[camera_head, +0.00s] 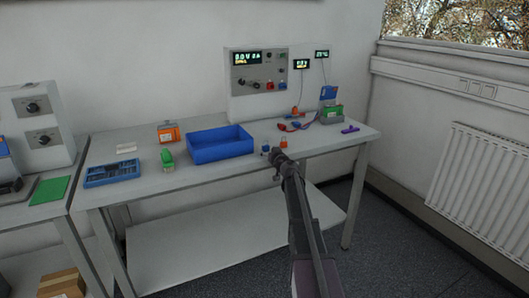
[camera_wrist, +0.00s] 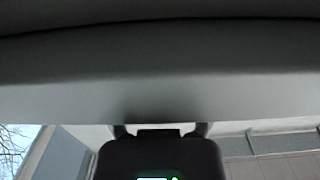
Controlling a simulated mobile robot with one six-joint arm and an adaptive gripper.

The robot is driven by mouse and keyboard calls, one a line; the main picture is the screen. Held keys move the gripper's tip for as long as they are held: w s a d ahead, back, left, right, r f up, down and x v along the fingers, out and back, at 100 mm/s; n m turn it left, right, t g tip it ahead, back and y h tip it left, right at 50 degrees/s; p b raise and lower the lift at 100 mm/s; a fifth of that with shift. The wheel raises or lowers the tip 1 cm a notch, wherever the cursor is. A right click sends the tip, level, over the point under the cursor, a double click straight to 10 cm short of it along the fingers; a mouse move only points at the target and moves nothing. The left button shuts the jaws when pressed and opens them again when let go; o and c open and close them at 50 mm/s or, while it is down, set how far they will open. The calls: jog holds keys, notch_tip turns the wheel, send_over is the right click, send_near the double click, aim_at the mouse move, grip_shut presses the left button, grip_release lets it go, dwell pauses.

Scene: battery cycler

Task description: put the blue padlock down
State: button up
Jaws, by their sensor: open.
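I cannot make out a blue padlock for certain. A tiny bluish item (camera_head: 265,150) on the front of the bench, left of my gripper, is too small to identify. My gripper (camera_head: 280,160) is at the bench's front edge, in front of a small orange-red item (camera_head: 284,143). In the wrist view my gripper (camera_wrist: 160,130) shows two dark fingers set apart, with nothing visible between them. A wide grey surface fills the top of that view and may hide things.
On the bench (camera_head: 225,175) stand a blue bin (camera_head: 220,157), a blue organiser tray (camera_head: 112,178), a green item (camera_head: 167,160), an orange device (camera_head: 168,133) and a grey cycler panel (camera_head: 258,85). Bare bench lies before the bin.

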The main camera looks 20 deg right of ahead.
jog(key=shift+r, duration=0.2)
jog(key=s, duration=1.2)
jog(key=shift+d, duration=0.2)
dwell(0.3)
jog(key=s+a+f+n+g+y, duration=0.1)
jog(key=s+a+f+g+y, duration=0.2)
jog(key=a, duration=0.5)
jog(key=s+a+f+n+g+y, duration=0.1)
jog(key=s+a+f+g, duration=0.3)
jog(key=a, duration=0.5)
jog(key=s+a+f+n+g+y, duration=0.1)
jog(key=s+a+f+g+y, duration=0.2)
jog(key=a, duration=0.5)
jog(key=s+a+f+m+g+h, duration=0.1)
jog(key=s+a+f+g+h, duration=0.1)
jog(key=s, duration=0.7)
jog(key=s+a+f+m+g+h, duration=0.2)
jog(key=s+f+g+h, duration=0.3)
jog(key=s, duration=0.5)
jog(key=shift+s+a+f+g+h, duration=0.15)
jog(key=shift+s+f+g+h, duration=0.25)
jog(key=shift+f, duration=0.45)
